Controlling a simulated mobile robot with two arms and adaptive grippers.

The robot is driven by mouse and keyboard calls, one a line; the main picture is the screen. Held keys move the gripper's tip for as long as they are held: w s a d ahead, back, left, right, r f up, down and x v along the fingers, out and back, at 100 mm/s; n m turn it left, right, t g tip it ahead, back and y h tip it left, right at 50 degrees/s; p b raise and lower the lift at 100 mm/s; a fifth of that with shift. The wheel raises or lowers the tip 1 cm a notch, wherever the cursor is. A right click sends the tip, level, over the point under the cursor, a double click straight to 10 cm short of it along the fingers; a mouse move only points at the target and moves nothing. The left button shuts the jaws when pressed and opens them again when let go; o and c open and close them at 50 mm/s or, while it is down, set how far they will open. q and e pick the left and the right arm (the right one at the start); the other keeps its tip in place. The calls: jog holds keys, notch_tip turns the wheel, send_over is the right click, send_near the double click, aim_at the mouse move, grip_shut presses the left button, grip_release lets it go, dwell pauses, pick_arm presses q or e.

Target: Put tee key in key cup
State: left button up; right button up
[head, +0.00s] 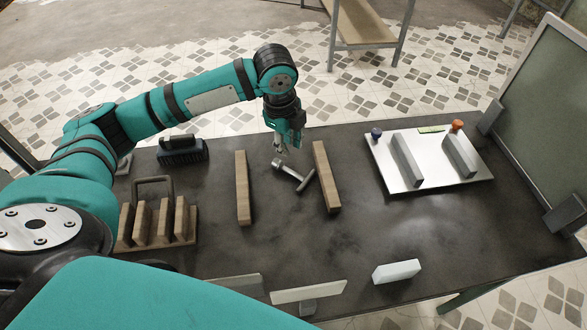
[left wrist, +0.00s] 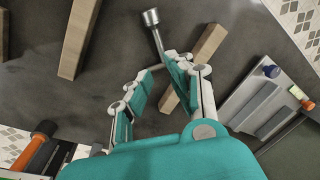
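The tee key (head: 291,172) is a grey metal T-shaped tool with a socket end. It lies on the dark table between two wooden bars. My left gripper (head: 281,147) points down just behind its socket end. In the left wrist view, the tee key's shaft (left wrist: 158,42) reaches in between the spread fingertips of my left gripper (left wrist: 168,68). The fingers look open, and I cannot tell whether they touch the key. The crossbar is partly hidden by the fingers there. I cannot make out a key cup in either view. My right gripper is not in view.
Wooden bars (head: 242,188) and (head: 326,177) flank the key. A white plate (head: 430,183) with grey boards stands at right. A wooden rack (head: 158,222) and a dark brush-like block (head: 181,151) are at left. A white block (head: 396,271) lies near the front edge.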

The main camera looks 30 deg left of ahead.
pick_arm(q)
send_over(294, 173)
jog(key=f, duration=0.6)
jog(key=shift+s+a+f, duration=0.2)
jog(key=shift+s+f, duration=0.2)
jog(key=shift+w+d+f+p, duration=0.1)
jog(key=shift+f+p, duration=0.1)
jog(key=shift+f, duration=0.8)
jog(key=shift+w+f+p, duration=0.15)
jog(key=shift+f+p, duration=0.1)
jog(key=shift+f, duration=0.75)
jog(key=shift+w+d+f+p, duration=0.1)
jog(key=shift+f+p, duration=0.1)
jog(key=shift+f, duration=0.8)
grip_shut()
